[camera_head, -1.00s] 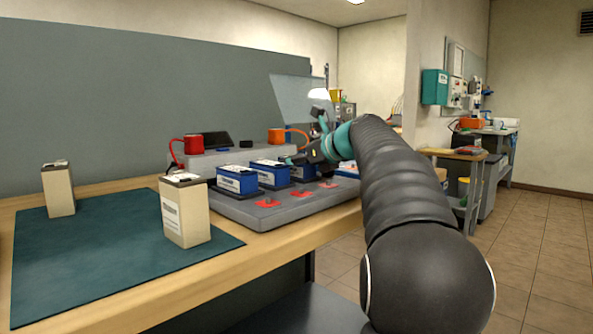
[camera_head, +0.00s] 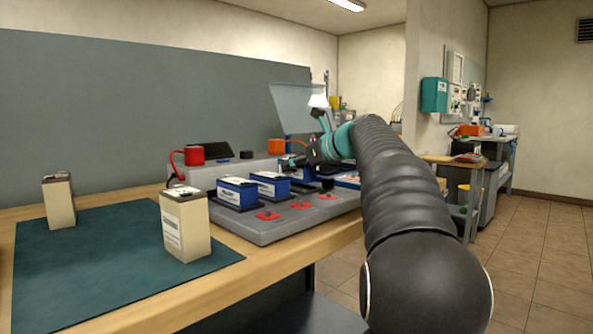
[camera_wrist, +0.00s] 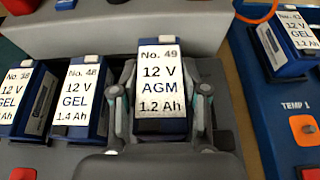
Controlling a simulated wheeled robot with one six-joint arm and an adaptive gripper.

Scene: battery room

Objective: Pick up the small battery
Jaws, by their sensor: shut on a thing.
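My gripper (camera_wrist: 160,110) is shut on a small blue battery (camera_wrist: 158,82), one finger on each side. Its white label reads No. 49, 12 V AGM, 1.2 Ah. In the head view my gripper (camera_head: 308,158) is above the right part of the grey stand (camera_head: 262,232), and the held battery is mostly hidden there. Two blue batteries, No. 48 (camera_wrist: 84,95) and No. 38 (camera_wrist: 20,95), sit in a row left of my gripper. They also show in the head view (camera_head: 270,185) (camera_head: 237,192).
Another blue battery, No. 43 (camera_wrist: 285,45), sits on a blue tray (camera_wrist: 268,125) at the right. Two tall beige batteries (camera_head: 186,225) (camera_head: 59,201) stand on a green mat (camera_head: 110,260). A red clamp (camera_head: 194,155) and an orange one (camera_head: 277,146) are behind the row.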

